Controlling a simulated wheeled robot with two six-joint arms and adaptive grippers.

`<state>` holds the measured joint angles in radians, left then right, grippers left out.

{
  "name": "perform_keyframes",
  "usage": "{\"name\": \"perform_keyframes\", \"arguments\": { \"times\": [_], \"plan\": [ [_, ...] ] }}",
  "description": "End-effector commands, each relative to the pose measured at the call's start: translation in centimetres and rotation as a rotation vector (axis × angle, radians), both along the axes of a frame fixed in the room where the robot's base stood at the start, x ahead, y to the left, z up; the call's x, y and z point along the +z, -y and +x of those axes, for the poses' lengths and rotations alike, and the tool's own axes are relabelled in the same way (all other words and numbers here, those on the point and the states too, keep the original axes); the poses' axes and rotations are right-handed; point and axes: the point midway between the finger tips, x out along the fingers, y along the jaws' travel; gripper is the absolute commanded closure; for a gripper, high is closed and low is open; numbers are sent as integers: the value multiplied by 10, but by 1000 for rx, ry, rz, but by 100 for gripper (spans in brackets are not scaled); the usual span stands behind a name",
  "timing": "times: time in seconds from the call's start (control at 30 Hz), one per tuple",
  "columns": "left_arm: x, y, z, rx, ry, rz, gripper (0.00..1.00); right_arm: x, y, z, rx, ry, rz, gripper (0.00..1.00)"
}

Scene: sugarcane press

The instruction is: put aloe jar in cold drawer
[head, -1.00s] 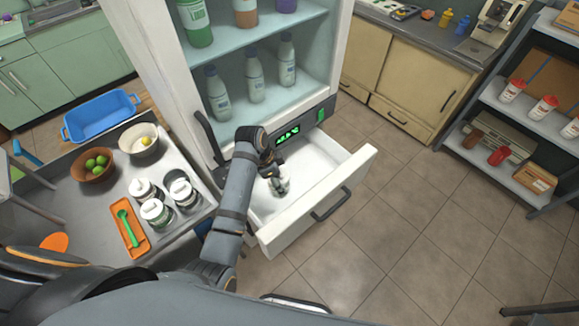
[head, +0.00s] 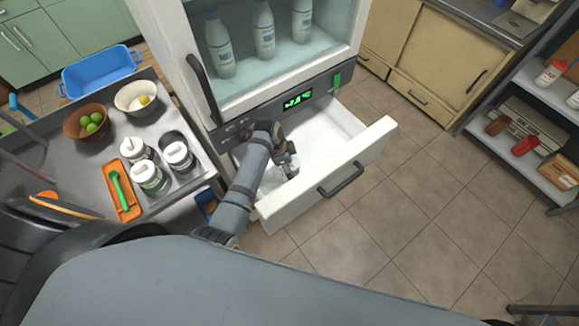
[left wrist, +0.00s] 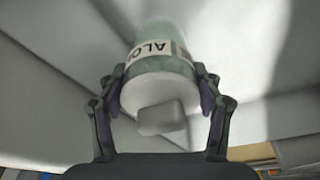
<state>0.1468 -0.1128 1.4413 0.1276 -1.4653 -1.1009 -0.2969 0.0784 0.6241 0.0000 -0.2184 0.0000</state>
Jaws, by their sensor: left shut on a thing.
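The cold drawer (head: 372,148) is the white drawer pulled out below the fridge's green display. My left gripper (head: 288,165) reaches down inside it, near its left end. In the left wrist view the aloe jar (left wrist: 160,85), with a white lid, pale green body and a label reading "ALO", sits between both fingers of the left gripper (left wrist: 160,105). The fingers are shut on it around the lid's edge. White drawer walls surround it; whether the jar touches the drawer floor I cannot tell. My right gripper is not in view.
A metal cart (head: 185,192) at left holds several other jars, an orange tray (head: 124,205) with a green spoon, a brown bowl (head: 86,122) and a white bowl (head: 135,98). The fridge (head: 165,60) stands above the drawer. Tiled floor is clear at right.

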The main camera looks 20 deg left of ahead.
Motion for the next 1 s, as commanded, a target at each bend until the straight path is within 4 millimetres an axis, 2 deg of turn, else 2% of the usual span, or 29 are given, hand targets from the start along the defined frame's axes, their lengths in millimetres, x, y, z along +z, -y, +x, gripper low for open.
{"name": "perform_keyframes", "arguments": {
  "times": [0.13,0.3,0.4,0.77,0.8,0.93,1.0],
  "plan": [
    [-4,0,1,0,3,-1,83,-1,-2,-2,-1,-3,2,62],
    [-33,0,1,0,1,0,83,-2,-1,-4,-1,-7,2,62],
    [-42,0,1,1,3,-2,83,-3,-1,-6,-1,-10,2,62],
    [-46,0,1,1,3,-1,83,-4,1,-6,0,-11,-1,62],
    [-46,0,0,0,1,0,29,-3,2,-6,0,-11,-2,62],
    [-46,0,0,0,1,0,11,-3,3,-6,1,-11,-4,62],
    [-46,0,0,0,1,0,11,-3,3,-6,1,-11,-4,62]
  ]
}}
